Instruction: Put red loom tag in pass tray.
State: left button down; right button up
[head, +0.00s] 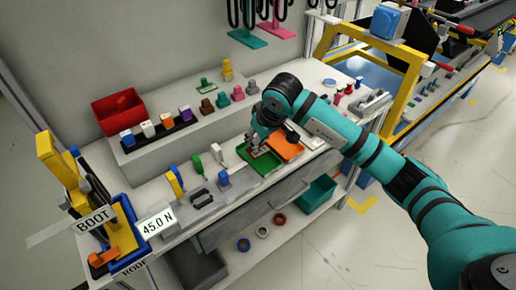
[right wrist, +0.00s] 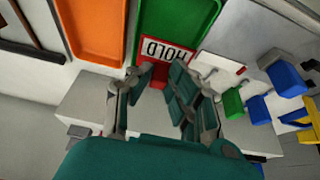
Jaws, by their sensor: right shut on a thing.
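The red loom tag (right wrist: 168,50), a white card marked HOLD with a red border and a red lower part, is between the fingers of my right gripper (right wrist: 156,78) in the right wrist view. The gripper is shut on its red part. The tag overlaps the near end of the green tray (right wrist: 178,22); I cannot tell whether it touches the tray. In the head view, my right gripper (head: 259,148) points down over the green tray (head: 262,167), and the fingers partly hide the tag. My left gripper is not in view.
An orange tray (head: 287,147) stands right beside the green one. Several small coloured parts stand left of the trays, with a blue one (head: 223,178) close by. A raised shelf (head: 160,150) behind holds a red bin (head: 118,110). A teal bin (head: 318,193) sits below.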

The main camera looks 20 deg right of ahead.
notch_tip(320, 180, down, 4)
jog(key=shift+w+r+b, duration=0.1)
jog(key=shift+r+b, duration=0.1)
jog(key=shift+b, duration=0.5)
jog(key=shift+f, duration=0.1)
jog(key=o, duration=0.8)
